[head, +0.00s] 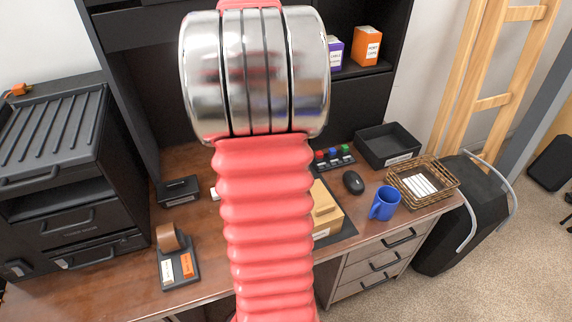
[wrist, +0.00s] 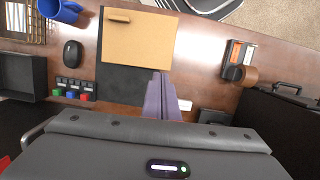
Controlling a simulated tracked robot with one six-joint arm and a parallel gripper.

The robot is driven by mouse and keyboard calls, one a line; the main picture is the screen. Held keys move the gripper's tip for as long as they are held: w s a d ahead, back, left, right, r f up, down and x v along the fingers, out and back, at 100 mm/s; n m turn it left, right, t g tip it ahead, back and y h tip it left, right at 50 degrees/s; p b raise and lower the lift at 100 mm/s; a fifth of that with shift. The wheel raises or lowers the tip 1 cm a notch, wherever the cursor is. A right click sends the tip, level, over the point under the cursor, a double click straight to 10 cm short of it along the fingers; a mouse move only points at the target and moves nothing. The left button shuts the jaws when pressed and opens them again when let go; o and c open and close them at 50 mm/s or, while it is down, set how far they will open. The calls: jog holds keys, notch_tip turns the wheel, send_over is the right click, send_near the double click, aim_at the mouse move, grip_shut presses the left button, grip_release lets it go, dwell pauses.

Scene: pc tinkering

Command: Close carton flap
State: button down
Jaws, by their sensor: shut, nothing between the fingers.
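The tan carton (wrist: 150,42) lies on a dark mat (wrist: 118,85) on the desk. In the head view its right part (head: 326,214) shows beside my red arm, which hides the rest. A small raised tan strip (wrist: 118,15) shows on the carton in the wrist view; I cannot tell whether it is the flap. My gripper (wrist: 162,76) has its purple-grey fingers together and empty, and they appear just below the carton's lower edge in the wrist view. I cannot tell whether they touch it. The head view does not show the fingers.
A black mouse (head: 353,182), blue mug (head: 384,203), wicker basket (head: 391,178) and black tray (head: 388,146) stand right of the carton. A tape dispenser (head: 176,262) stands left. Colored blocks (head: 333,153) sit behind. Bare desk (head: 110,285) lies at front left.

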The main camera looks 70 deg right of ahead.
notch_tip(320, 180, up, 2)
jog(key=shift+r, duration=0.1)
dwell(1.6)
jog(key=w+a+f+n+t+h, duration=0.1)
jog(key=w+a+t+h, duration=0.15)
jog(key=a, duration=0.65)
jog(key=w+a+f+n+t+h, duration=0.15)
jog(key=w+a, duration=0.25)
jog(key=a, duration=0.4)
jog(key=s+a+r+n+t+y, duration=0.1)
jog(key=a+n, duration=0.2)
jog(key=a, duration=0.8)
jog(key=a+r+n+t+y, duration=0.1)
jog(key=a+n+t, duration=0.1)
jog(key=a, duration=1)
jog(key=shift+s+r+n, duration=0.3)
jog(key=shift+s+n, duration=0.1)
jog(key=shift+n, duration=0.15)
